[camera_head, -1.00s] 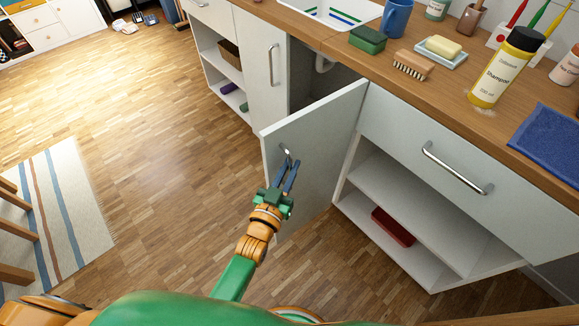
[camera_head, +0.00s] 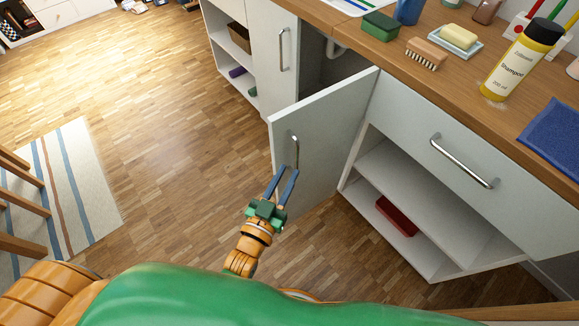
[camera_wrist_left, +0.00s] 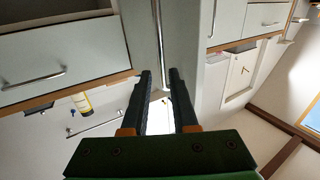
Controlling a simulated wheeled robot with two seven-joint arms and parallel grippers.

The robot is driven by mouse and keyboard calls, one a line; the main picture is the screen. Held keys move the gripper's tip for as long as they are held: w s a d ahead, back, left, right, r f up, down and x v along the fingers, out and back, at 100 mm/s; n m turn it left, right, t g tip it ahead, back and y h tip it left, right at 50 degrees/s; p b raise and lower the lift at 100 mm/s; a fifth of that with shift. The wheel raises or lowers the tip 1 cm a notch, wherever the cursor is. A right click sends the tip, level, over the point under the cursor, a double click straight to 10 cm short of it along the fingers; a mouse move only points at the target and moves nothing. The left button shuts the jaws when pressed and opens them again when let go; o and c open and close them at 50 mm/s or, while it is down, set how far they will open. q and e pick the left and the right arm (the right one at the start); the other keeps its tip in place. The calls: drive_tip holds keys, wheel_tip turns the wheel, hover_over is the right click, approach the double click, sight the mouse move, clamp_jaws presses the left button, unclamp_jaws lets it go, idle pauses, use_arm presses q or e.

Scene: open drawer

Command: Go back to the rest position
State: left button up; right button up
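The cabinet door (camera_head: 325,132) stands open in the head view, swung out from the counter front, with a metal handle (camera_head: 294,150) on its face. My right gripper is not in view.
The wooden counter (camera_head: 480,105) holds a shampoo bottle (camera_head: 522,60), a brush (camera_head: 427,54), a green sponge (camera_head: 380,26) and a blue towel (camera_head: 555,135). Open floor (camera_head: 170,150) lies to the left.

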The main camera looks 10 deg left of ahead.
use_arm(q)
drive_tip(key=s+a+f+g+y+p, duration=0.1)
drive_tip(key=s+a+f+g+p, duration=0.15)
drive_tip(key=s+f+g, duration=0.35)
drive_tip(key=s+a+f+g+p, duration=0.1)
drive_tip(key=s+f+g+p, duration=0.2)
drive_tip(key=f, duration=0.5)
drive_tip(key=s+a+f+g+y+p, duration=0.1)
drive_tip(key=s+a+f+g+p, duration=0.1)
drive_tip(key=s, duration=0.8)
drive_tip(key=s+a+f+g+y+p, duration=0.2)
drive_tip(key=s+a+f+g, duration=0.3)
drive_tip(key=s, duration=0.5)
drive_tip(key=shift+s+a+g+p, duration=0.3)
drive_tip(key=shift+s+a+p, duration=0.1)
drive_tip(key=shift+a+p, duration=0.35)
